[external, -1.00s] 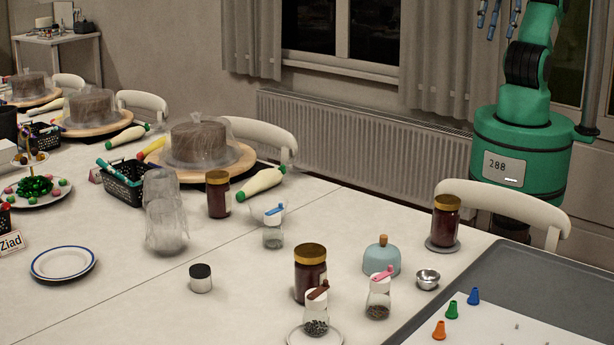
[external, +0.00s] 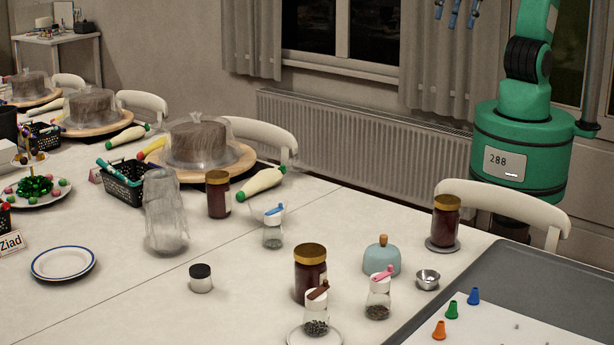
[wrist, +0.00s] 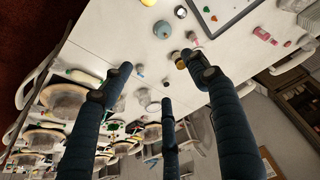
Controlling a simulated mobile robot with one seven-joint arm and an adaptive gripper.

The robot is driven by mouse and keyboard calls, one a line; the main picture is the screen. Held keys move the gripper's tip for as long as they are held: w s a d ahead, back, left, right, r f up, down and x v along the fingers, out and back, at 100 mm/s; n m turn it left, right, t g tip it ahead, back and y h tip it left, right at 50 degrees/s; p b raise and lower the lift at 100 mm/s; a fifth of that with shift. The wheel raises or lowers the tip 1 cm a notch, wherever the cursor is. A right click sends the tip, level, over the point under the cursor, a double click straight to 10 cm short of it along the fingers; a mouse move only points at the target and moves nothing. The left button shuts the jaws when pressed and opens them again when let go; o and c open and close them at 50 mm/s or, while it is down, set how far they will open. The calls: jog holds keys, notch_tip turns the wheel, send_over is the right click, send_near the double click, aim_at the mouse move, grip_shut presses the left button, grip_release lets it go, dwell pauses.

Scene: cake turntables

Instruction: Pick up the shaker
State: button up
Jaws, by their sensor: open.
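Three glass shaker-like jars with white tops stand upright on the table in the external view. One has a blue lever (external: 273,231), one a pink lever (external: 378,297) and one a brown lever (external: 316,312); the brown one stands on a small white plate. A short jar with a black lid (external: 201,279) stands left of them. I cannot tell which is the named shaker. My gripper (external: 459,12) is open and empty, high above and behind the table, its blue fingertips at the top edge. In the wrist view my gripper (wrist: 160,80) shows three spread dark fingers.
Dark jars with gold lids (external: 310,271) stand close to the shakers, as does a blue dome (external: 382,257). A small metal bowl (external: 428,279) and a grey tray (external: 560,270) lie to the right. A clear crumpled form (external: 165,215) stands left.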

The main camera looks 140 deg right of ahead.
jog(key=w+d+f+g+p, duration=0.1)
jog(key=w+d, duration=0.2)
jog(key=w, duration=0.3)
jog(key=w+d+f, duration=0.2)
jog(key=w+d, duration=0.1)
jog(key=w, duration=0.2)
jog(key=g+p, duration=0.3)
jog(key=p, duration=0.1)
send_over(274, 211)
notch_tip(274, 211, down, 32)
jog(key=shift+f, duration=0.25)
jog(key=shift+f, duration=4.25)
jog(key=shift+f, duration=2.6)
